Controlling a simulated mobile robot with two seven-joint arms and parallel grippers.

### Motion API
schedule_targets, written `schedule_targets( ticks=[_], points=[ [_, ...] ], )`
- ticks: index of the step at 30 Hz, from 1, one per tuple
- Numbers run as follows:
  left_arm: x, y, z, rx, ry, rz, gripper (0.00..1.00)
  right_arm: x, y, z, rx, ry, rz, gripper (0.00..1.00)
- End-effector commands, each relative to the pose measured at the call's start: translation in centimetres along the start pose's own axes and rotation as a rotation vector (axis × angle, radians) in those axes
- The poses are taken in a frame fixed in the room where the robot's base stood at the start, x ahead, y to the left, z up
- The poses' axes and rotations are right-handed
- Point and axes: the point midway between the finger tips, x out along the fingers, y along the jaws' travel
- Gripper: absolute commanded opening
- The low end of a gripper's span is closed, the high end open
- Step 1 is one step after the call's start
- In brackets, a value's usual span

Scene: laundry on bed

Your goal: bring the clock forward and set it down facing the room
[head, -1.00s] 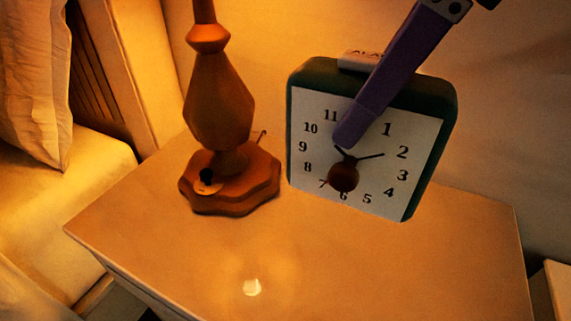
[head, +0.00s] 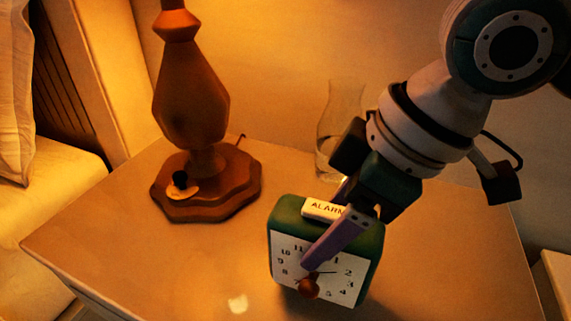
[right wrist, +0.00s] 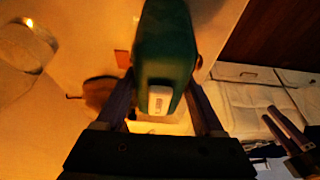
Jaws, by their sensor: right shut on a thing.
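The green alarm clock (head: 376,262) with a white dial is low over the front part of the nightstand top in the head view. Its dial faces the camera and it leans a little. I cannot tell whether its base touches the wood. My right gripper (head: 335,245) is shut on the clock, one purple finger across the dial; the other finger is mostly hidden behind. In the right wrist view the green case (right wrist: 165,50) sits between both fingers. Two bars at that view's right edge may be my left gripper (right wrist: 287,128), which is not in the head view.
A wooden lamp (head: 190,100) stands left of the clock on the nightstand (head: 130,240). A clear glass carafe (head: 340,105) stands at the back, behind my right arm. The bed (head: 45,165) lies to the left. The left front of the top is clear.

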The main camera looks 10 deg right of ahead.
Motion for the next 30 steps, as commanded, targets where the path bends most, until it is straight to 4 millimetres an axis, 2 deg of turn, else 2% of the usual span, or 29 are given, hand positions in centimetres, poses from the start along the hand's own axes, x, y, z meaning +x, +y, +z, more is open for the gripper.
schedule_targets(
  ticks=[2,13,14,21,30],
  points=[
    [0.49,0.02,0.17,0.0,0.0,0.0,0.5,1.09,-0.02,0.41,0.0,0.001,0.0,0.0],
    [0.38,0.01,0.15,0.0,-0.001,0.0,0.5,1.32,-0.02,0.51,-0.001,0.002,0.0,0.0],
    [0.38,0.01,0.16,0.0,-0.001,0.0,0.5,1.36,-0.03,0.58,-0.001,0.0,-0.001,0.72],
    [0.39,0.01,0.17,0.0,-0.001,0.0,0.5,1.33,-0.02,0.57,-0.001,0.0,0.0,0.99],
    [0.36,0.01,0.19,0.0,-0.002,0.0,0.5,1.06,0.02,0.45,-0.001,0.001,0.001,1.0]
  ],
)
